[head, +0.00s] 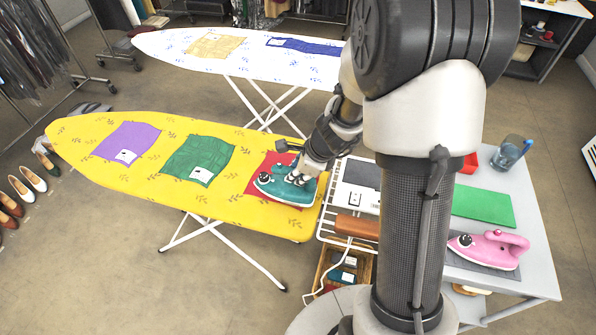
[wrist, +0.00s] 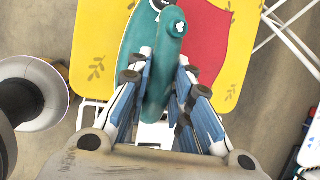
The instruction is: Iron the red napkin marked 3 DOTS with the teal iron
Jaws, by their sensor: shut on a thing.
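The teal iron (head: 272,189) sits on the red napkin (head: 256,171) at the right end of the yellow ironing board (head: 110,180). My gripper (head: 299,177) is shut on the iron's handle. In the wrist view, the fingers of my gripper (wrist: 160,85) lie on both sides of the teal handle, and the iron (wrist: 132,45) points away over the board. The red napkin (wrist: 225,45) shows on its right side there. The iron covers much of the napkin, and no dot mark can be read on it. I cannot tell whether the soleplate touches the cloth.
A purple napkin (head: 127,140) and a green napkin (head: 190,151) lie farther left on the board. A white board (head: 180,40) stands behind. At right, a table (head: 535,240) holds a pink iron (head: 490,248), a green cloth (head: 482,206) and a cup (head: 508,155). A wire rack (head: 328,215) adjoins the yellow board's right end.

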